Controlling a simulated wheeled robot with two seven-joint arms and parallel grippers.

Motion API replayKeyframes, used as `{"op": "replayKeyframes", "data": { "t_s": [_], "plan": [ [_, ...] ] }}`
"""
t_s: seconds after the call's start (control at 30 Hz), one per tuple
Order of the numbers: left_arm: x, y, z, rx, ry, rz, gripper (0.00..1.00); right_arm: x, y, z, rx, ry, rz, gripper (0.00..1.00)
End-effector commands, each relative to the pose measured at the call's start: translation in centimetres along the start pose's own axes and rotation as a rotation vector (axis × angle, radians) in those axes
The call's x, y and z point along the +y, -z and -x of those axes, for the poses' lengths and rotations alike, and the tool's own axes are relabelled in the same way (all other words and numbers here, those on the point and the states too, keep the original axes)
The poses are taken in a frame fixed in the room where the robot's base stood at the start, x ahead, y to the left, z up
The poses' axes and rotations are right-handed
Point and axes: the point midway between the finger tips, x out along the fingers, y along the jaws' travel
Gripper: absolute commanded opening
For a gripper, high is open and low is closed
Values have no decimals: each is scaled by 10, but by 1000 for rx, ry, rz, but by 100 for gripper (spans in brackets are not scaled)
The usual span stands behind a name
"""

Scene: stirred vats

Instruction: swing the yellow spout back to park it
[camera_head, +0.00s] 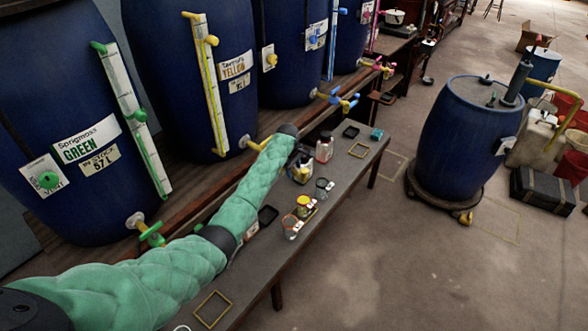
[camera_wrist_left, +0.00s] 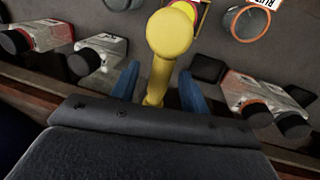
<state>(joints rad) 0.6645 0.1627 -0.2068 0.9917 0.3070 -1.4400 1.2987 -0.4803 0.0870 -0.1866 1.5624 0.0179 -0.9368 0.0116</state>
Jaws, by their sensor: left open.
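The yellow spout (camera_wrist_left: 169,38) fills the upper middle of the left wrist view, with a rounded end and a narrower stem running down between my fingers. My left gripper (camera_wrist_left: 160,88) has its two blue fingers open, one on each side of the stem; I cannot tell whether either touches it. In the head view a yellow part of the tap (camera_head: 257,145) shows low on the yellow vat (camera_head: 185,75), beside my green-sleeved left arm. The arm hides the rest of the spout, and my left fingers are not visible there. My right gripper is in neither view.
A narrow bench (camera_head: 285,240) below the vats carries jars and small containers, including a yellow-lidded jar (camera_head: 304,203). The green tap (camera_head: 150,232) is to the left, and blue and pink taps are farther along. A blue barrel (camera_head: 465,135) stands on the floor at right.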

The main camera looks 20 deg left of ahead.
Motion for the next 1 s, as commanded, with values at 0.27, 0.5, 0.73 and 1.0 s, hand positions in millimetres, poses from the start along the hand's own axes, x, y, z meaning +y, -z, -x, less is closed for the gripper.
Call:
{"op": "replayKeyframes", "data": {
  "t_s": [0.27, 0.5, 0.73, 1.0],
  "plan": [
    [0, 0, -11, 0, 0, 0, 45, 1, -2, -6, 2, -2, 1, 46],
    [0, 0, -11, 0, 0, 0, 32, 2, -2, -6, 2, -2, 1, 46],
    [0, 0, -11, 0, 0, 0, 0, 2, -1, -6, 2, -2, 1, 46],
    [-2, 0, -10, -5, 0, -24, 0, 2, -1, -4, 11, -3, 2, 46]
  ]
}}
